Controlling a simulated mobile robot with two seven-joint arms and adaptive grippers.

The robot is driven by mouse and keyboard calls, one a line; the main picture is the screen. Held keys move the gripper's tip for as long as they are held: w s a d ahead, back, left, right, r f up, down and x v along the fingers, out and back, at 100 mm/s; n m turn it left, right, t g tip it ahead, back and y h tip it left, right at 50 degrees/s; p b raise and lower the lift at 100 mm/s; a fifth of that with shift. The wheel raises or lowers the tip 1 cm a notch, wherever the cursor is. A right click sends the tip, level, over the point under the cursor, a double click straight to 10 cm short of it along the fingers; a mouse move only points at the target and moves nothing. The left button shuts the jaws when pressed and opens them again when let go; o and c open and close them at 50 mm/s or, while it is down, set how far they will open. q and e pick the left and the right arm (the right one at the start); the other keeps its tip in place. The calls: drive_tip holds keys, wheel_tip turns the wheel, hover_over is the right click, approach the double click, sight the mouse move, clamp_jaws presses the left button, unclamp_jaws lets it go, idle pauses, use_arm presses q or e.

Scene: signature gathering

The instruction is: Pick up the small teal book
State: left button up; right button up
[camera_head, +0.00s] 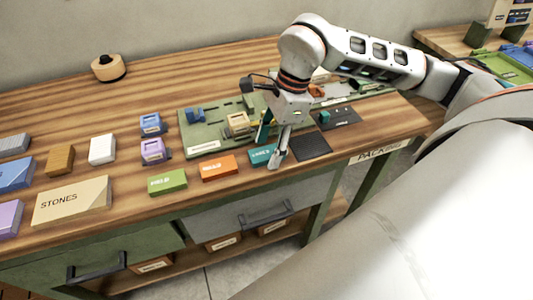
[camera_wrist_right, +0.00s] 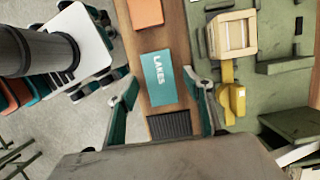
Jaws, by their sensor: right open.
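The small teal book (camera_head: 259,156), marked LAKES, lies flat near the front edge of the table, partly hidden by my right gripper in the head view. In the right wrist view the teal book (camera_wrist_right: 158,80) shows between the two fingers, its lettering running lengthwise. My right gripper (camera_head: 271,146) is open and empty, pointing down at the book's right end. Its fingers are spread on either side of the book in the wrist view (camera_wrist_right: 165,92); I cannot tell the exact height gap. My left gripper is not in view.
An orange book (camera_head: 219,167) and a green book (camera_head: 167,182) lie left of the teal one. A dark mat (camera_head: 311,146) lies to its right. A green tray (camera_head: 203,146) with a wooden crate (camera_head: 238,123) stands behind. A large STONES book (camera_head: 72,202) lies further left.

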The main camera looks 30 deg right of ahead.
drive_tip(key=shift+f, duration=0.3)
drive_tip(key=shift+f, duration=0.2)
drive_tip(key=c, duration=1.2)
